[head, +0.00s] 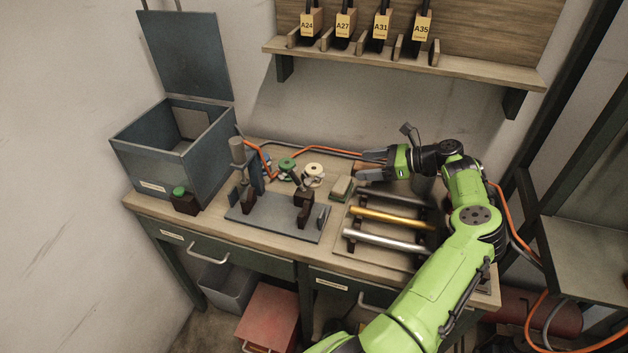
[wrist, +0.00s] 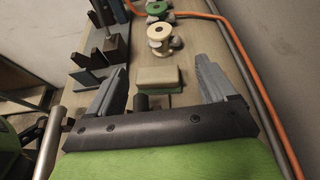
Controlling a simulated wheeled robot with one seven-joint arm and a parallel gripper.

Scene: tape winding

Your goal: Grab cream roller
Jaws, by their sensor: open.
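The cream roller (head: 314,169) sits toward the back of the workbench, right of the green roller (head: 287,163). In the wrist view the cream roller (wrist: 163,36) stands ahead of my gripper (wrist: 161,72), beyond a cream-topped block, with the green roller (wrist: 157,8) behind it. In the head view my gripper (head: 364,165) is to the right of the cream roller, pointing left toward it. Its fingers are spread with nothing held between them, and they do not touch the roller.
The cream-and-green block (wrist: 158,77) lies between my gripper and the roller. A grey fixture plate (head: 275,222) with dark posts is at front left. A rack of metal bars (head: 385,227) lies below my gripper. An orange hose (head: 325,151) runs along the back.

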